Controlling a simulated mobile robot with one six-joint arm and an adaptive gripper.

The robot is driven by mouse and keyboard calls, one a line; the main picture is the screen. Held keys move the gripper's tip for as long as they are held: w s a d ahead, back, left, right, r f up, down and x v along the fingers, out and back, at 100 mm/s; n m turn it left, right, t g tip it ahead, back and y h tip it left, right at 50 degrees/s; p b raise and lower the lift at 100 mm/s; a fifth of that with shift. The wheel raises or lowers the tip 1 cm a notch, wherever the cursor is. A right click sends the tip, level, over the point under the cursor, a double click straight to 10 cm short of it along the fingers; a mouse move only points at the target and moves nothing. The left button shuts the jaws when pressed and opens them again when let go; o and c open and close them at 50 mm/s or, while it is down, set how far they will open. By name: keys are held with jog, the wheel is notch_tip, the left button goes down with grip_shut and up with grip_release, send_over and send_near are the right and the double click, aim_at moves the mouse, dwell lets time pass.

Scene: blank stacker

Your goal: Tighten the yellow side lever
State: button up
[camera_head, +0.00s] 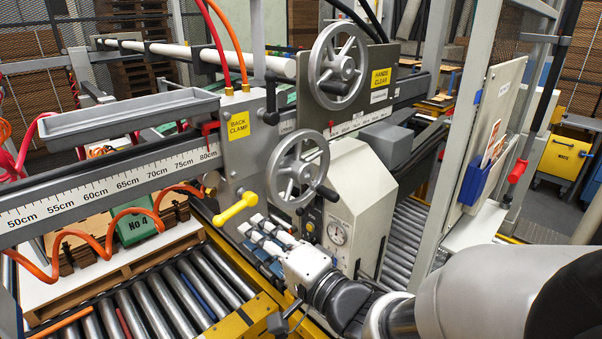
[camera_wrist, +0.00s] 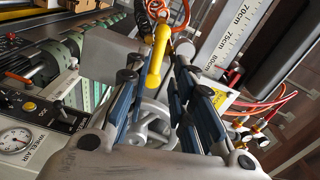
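The yellow side lever (camera_head: 235,207) sticks out from the side of the grey clamp housing, left of the lower handwheel. It slopes, with its knob end lower left. My gripper (camera_head: 252,232) is just below and right of the lever in the head view, its fingers pointing up toward it. In the wrist view the lever (camera_wrist: 158,55) appears near the top, in line with the gap between the fingertips of my gripper (camera_wrist: 156,76). The fingers are spread, with nothing held between them. I cannot tell the exact depth between lever and fingertips.
Two grey handwheels, upper (camera_head: 338,66) and lower (camera_head: 298,172), stand close by. A pale cabinet with a gauge (camera_head: 338,232) is beside my gripper. Orange coiled hose (camera_head: 108,240) hangs at left by the ruler rail (camera_head: 110,186). Rollers (camera_head: 150,296) lie below.

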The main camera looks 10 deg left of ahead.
aim_at(233, 215)
jog(key=shift+w+a+p, duration=0.45)
jog(key=shift+a+p, duration=0.1)
jog(key=shift+p, duration=1.75)
jog(key=shift+p+x, duration=0.35)
jog(key=shift+x, duration=3.05)
jog(key=w+d+f+n+b, duration=0.1)
jog(key=n+b, duration=0.2)
jog(key=n, duration=0.2)
jog(key=w+d+f+n+b, duration=0.1)
jog(key=w+f+n+b, duration=0.1)
jog(key=n+b, duration=0.2)
jog(key=w+d+f+n+b, duration=0.1)
jog(key=n+b, duration=0.2)
jog(key=n, duration=0.4)
jog(key=shift+w+d+f, duration=0.15)
jog(key=shift+f, duration=0.1)
jog(key=v, duration=0.9)
